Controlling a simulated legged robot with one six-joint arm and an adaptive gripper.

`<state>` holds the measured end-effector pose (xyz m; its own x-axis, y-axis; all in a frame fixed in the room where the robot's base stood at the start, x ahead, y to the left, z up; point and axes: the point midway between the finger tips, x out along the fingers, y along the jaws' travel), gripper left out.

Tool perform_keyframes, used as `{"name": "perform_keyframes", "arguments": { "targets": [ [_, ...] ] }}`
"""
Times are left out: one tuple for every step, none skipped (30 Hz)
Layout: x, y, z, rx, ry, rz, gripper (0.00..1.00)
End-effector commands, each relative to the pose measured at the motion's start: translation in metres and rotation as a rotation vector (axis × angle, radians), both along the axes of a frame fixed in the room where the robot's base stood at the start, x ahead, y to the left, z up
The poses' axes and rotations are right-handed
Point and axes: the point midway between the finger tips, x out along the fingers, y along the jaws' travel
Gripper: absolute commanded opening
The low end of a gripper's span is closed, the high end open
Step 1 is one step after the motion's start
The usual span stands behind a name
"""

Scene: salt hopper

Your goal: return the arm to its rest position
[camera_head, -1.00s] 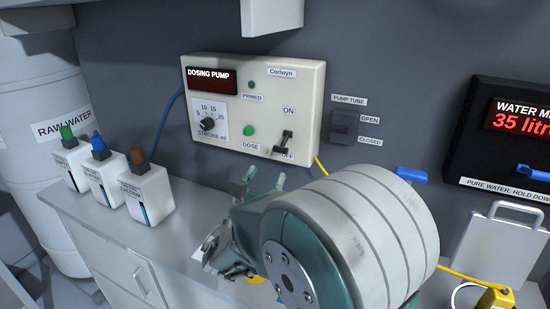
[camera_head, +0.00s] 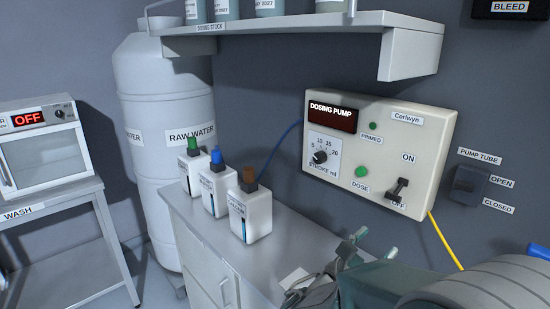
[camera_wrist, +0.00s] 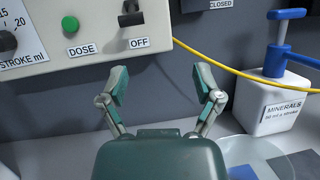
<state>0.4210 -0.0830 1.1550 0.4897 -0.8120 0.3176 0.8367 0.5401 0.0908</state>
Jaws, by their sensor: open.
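My gripper (camera_head: 350,252) is at the bottom right of the head view, over the counter and in front of the cream dosing pump box (camera_head: 379,152). In the wrist view, my gripper's two fingers (camera_wrist: 161,95) stand apart with nothing between them. They are below the pump's OFF label and apart from its black switch (camera_wrist: 131,14). The arm's large grey joint fills the lower right of the head view. The rest of the arm is out of the picture.
Three white bottles with green, blue and brown caps (camera_head: 251,212) stand on the counter (camera_head: 262,262). A shelf (camera_head: 300,38) overhangs behind. In the wrist view a white minerals bottle (camera_wrist: 282,105) with a blue pump and a yellow cable (camera_wrist: 225,65) are close on the right.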

Motion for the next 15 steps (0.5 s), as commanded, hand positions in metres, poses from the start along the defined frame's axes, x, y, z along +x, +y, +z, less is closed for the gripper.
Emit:
{"name": "perform_keyframes", "arguments": {
  "targets": [
    [-0.014, -0.014, 0.002, 0.08, -0.026, -0.054, 0.83],
    [-0.022, -0.021, 0.0, 0.136, -0.042, -0.086, 0.83],
    [-0.035, -0.031, -0.003, 0.213, -0.063, -0.131, 0.83],
    [-0.044, -0.037, -0.005, 0.271, -0.083, -0.162, 0.83],
    [-0.053, -0.042, -0.008, 0.329, -0.103, -0.193, 0.83],
    [-0.065, -0.048, -0.013, 0.409, -0.132, -0.235, 0.83],
    [-0.074, -0.052, -0.016, 0.468, -0.153, -0.264, 0.83],
    [-0.082, -0.054, -0.02, 0.528, -0.178, -0.293, 0.83],
    [-0.093, -0.057, -0.026, 0.608, -0.211, -0.329, 0.83],
    [-0.101, -0.058, -0.03, 0.671, -0.24, -0.356, 0.83],
    [-0.109, -0.058, -0.035, 0.733, -0.269, -0.383, 0.83],
    [-0.119, -0.057, -0.041, 0.814, -0.308, -0.417, 0.83],
    [-0.126, -0.055, -0.045, 0.876, -0.337, -0.441, 0.83],
    [-0.132, -0.053, -0.05, 0.939, -0.369, -0.464, 0.83],
    [-0.14, -0.049, -0.055, 1.022, -0.413, -0.496, 0.83]
  ]
}}
